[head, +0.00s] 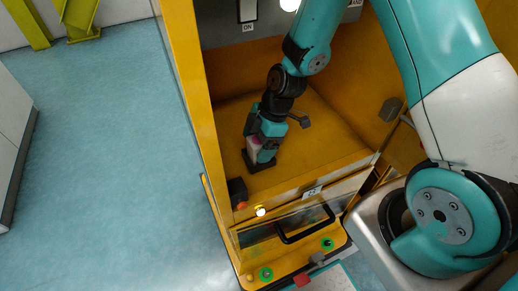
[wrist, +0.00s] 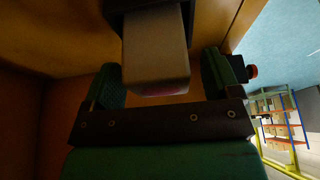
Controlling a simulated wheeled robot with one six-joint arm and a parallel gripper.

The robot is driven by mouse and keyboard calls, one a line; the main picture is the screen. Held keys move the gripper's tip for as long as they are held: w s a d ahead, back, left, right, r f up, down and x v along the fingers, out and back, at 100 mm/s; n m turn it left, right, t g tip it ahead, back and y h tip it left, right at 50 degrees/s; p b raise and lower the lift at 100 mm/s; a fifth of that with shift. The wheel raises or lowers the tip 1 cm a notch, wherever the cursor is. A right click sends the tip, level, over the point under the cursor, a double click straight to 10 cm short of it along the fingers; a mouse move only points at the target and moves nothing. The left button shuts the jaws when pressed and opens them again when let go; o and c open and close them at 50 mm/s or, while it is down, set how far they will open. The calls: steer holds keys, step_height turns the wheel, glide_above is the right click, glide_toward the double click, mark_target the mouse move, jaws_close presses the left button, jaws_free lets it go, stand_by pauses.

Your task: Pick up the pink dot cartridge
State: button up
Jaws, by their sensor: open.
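The cartridge (head: 254,147) is a pale grey block with a pink mark near its top, standing upright in a dark base (head: 262,164) inside the yellow bay. In the wrist view the cartridge (wrist: 156,58) sits between my fingers, with a sliver of pink on its near end. My gripper (head: 268,145) points down at the cartridge; in the wrist view my gripper (wrist: 160,78) is open, one teal pad on each side. A gap shows between the cartridge and each pad. The pink dot itself is mostly hidden.
Yellow walls (head: 192,90) enclose the bay on its sides. A black box with a red button (head: 238,193) is at the front left corner. A drawer with a black handle (head: 305,226) is in front. The blue floor (head: 100,150) at left is clear.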

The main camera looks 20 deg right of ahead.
steer(key=shift+a+f, duration=0.2)
steer(key=shift+f, duration=0.4)
steer(key=c, duration=1.1)
